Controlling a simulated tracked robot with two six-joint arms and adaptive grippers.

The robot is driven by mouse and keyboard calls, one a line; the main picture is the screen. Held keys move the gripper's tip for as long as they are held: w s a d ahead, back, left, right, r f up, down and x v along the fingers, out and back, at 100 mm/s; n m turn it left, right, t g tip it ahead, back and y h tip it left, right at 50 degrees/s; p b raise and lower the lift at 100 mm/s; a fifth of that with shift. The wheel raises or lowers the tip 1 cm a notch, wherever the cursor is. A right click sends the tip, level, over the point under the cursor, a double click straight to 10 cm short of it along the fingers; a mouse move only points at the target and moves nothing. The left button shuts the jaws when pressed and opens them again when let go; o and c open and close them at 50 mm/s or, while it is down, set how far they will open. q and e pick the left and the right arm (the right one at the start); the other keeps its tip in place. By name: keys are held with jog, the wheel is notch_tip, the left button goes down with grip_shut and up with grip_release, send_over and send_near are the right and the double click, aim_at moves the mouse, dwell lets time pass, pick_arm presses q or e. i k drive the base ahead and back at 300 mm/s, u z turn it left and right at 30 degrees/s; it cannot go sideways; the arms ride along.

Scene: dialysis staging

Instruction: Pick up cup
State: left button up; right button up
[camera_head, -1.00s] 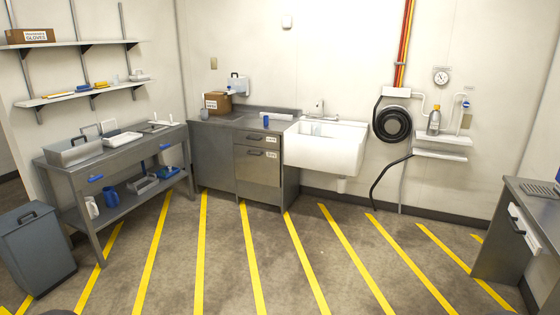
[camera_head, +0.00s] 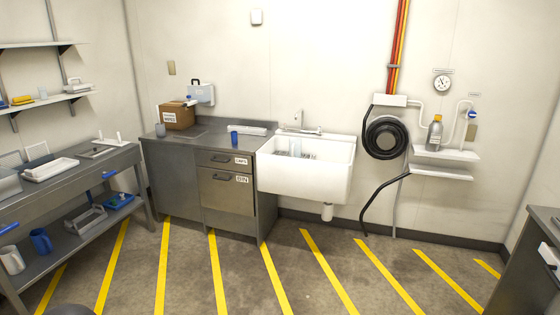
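A small blue cup (camera_head: 234,137) stands upright on the steel counter (camera_head: 215,140), left of the sink. A grey cup (camera_head: 160,130) stands at the counter's left end, beside a cardboard box. A blue mug (camera_head: 40,240) and a pale grey jug (camera_head: 12,260) stand on the lower shelf of the left bench. The frames do not show which of these is the task's cup. Neither of my grippers is in view, and all of these vessels are some distance away across the floor.
The cardboard box (camera_head: 177,116) sits at the back of the counter. A white sink (camera_head: 305,180) adjoins the counter on the right. The left bench (camera_head: 75,184) holds trays. Another bench (camera_head: 530,270) stands at the right edge. The yellow-striped floor (camera_head: 245,285) ahead is clear.

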aim_at(233, 134)
jog(key=u, duration=0.1)
jog(key=i, duration=1.45)
jog(key=u, duration=0.25)
jog(key=i, duration=0.95)
jog(key=u, duration=0.15)
